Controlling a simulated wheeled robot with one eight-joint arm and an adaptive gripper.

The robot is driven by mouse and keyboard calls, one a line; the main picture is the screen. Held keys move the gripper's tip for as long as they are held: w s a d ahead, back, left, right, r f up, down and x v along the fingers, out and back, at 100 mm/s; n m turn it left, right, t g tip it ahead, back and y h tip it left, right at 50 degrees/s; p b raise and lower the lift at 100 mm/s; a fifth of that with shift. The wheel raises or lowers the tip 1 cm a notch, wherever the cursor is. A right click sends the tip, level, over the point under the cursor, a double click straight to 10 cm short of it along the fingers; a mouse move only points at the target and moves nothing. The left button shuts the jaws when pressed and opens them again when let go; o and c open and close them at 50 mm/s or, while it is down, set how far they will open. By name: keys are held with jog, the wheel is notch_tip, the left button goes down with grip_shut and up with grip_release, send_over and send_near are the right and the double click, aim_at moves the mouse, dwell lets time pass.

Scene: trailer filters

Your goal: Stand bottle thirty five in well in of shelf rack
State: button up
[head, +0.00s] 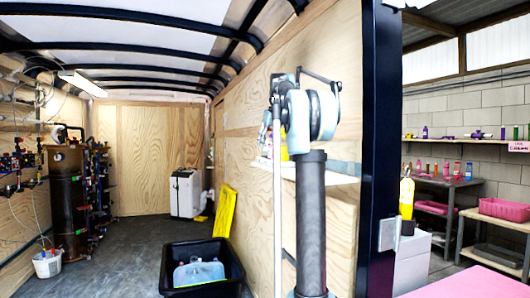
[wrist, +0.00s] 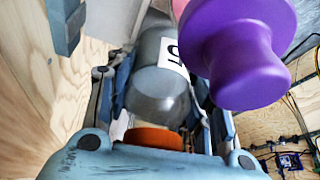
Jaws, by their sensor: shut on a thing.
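My gripper (wrist: 160,82) is shut on a grey, smoky see-through bottle (wrist: 158,97) in the wrist view. The bottle lies between the pale blue fingers and bears a white label with dark print, only partly visible and not readable. An orange round part (wrist: 153,139) shows at its near end, close to the palm. A purple, flared, spool-like thing (wrist: 243,60) stands very near on the right, overlapping the bottle in the picture; I cannot tell if they touch. In the head view my arm hides the gripper and bottle. A pale shelf (head: 342,177) shows behind the arm; no well is discernible.
A plywood wall (head: 250,125) runs beside the arm, ending at a dark post (head: 377,150). A black tub (head: 203,285) and yellow panel (head: 226,210) stand on the trailer floor. Outside right, shelves hold several coloured bottles and a pink bin (head: 503,209).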

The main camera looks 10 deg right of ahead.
jog(key=shift+f, duration=1.35)
jog(key=o, duration=1.3)
jog(key=shift+o, duration=0.2)
jog(key=v, duration=1.2)
jog(key=shift+s, duration=0.1)
